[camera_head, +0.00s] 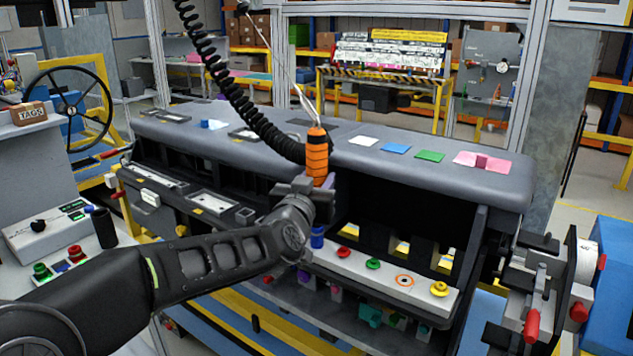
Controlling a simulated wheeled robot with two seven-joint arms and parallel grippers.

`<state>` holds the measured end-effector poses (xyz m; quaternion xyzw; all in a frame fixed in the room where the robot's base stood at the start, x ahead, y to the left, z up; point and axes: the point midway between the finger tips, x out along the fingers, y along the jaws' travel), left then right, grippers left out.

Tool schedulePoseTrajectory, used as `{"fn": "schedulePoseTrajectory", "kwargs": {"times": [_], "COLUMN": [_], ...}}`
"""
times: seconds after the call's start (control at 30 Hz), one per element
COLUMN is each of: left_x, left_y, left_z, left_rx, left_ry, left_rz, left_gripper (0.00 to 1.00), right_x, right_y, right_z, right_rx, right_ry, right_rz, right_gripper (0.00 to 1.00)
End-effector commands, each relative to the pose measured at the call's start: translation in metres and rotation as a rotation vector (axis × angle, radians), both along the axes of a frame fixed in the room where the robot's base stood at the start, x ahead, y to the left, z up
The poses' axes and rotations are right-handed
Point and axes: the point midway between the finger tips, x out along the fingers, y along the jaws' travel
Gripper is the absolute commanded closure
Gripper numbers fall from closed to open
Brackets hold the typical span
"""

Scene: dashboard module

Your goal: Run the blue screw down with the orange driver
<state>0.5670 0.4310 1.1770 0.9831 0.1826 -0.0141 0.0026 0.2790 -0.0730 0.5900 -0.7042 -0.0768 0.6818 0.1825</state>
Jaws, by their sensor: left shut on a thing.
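The orange driver (317,155) stands nearly upright, hanging from a black coiled cord and a cable. My left gripper (312,190) is shut around its lower part, and the fingers hide part of it. A blue piece (317,238) shows directly below the gripper, at the left part of the white strip (345,263). It is in line with the driver and looks like the blue screw. I cannot tell whether the driver's tip touches it. My right gripper is not in view.
The grey dashboard (460,190) rises behind. A black fixture with red handles (532,325) stands at the right.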

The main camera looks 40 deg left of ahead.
Motion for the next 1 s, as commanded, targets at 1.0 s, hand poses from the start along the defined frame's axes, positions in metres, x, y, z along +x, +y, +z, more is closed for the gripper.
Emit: {"fn": "schedulePoseTrajectory", "kwargs": {"times": [1.0], "left_x": [0.001], "left_y": [-0.002], "left_z": [0.014], "left_rx": [0.0], "left_ry": [0.004], "left_rz": [-0.004], "left_gripper": [1.0], "right_x": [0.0], "right_y": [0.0], "right_z": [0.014], "right_rx": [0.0], "right_ry": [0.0], "right_rz": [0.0], "right_gripper": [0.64]}}
